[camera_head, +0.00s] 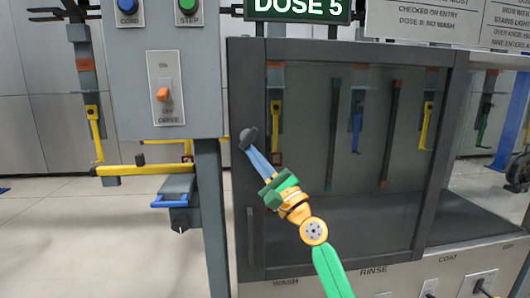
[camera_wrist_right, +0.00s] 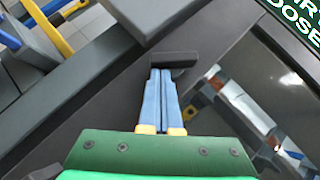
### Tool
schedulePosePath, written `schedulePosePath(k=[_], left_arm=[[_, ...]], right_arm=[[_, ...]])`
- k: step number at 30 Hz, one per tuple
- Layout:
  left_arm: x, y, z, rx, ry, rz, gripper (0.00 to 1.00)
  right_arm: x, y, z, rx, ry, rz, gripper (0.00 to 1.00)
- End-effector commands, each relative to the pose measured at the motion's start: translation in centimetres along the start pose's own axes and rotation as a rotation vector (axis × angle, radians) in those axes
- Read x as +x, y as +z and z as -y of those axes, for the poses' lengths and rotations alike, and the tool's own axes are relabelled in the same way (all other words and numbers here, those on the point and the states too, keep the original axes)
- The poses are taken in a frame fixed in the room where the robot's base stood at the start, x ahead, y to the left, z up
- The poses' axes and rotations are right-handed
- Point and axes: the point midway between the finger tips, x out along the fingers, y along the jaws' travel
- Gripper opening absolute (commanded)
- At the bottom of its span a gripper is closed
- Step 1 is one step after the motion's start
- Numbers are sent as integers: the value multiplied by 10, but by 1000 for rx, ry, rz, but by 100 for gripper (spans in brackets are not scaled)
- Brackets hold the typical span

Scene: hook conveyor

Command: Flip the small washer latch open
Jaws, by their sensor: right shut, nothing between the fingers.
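The washer is a grey-framed cabinet with a large clear front panel (camera_head: 330,150). Its small latch (camera_head: 248,138) is a dark piece on the left upright of the frame; it also shows as a short dark bar in the right wrist view (camera_wrist_right: 174,60). My right gripper (camera_head: 250,150) has its blue fingers together with nothing between them. The fingertips are right at the latch; whether they touch it is unclear. In the right wrist view the fingertips (camera_wrist_right: 161,72) lie just below the bar. My left gripper is not in view.
A grey control box (camera_head: 165,50) with a DRIVE switch (camera_head: 164,94) stands on a post (camera_head: 211,215) left of the washer. A yellow bar (camera_head: 140,170) sticks out left of the post. Coloured hooks (camera_head: 357,115) hang behind the panel.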

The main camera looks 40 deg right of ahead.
Motion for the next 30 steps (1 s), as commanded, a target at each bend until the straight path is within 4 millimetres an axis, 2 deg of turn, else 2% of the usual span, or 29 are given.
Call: schedulePosePath(k=[15,24,30], left_arm=[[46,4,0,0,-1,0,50],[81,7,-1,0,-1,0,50],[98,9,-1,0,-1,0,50]], right_arm=[[4,5,-19,313,-306,2,0],[9,9,-24,452,-448,2,0],[12,13,-24,515,-514,2,0]])
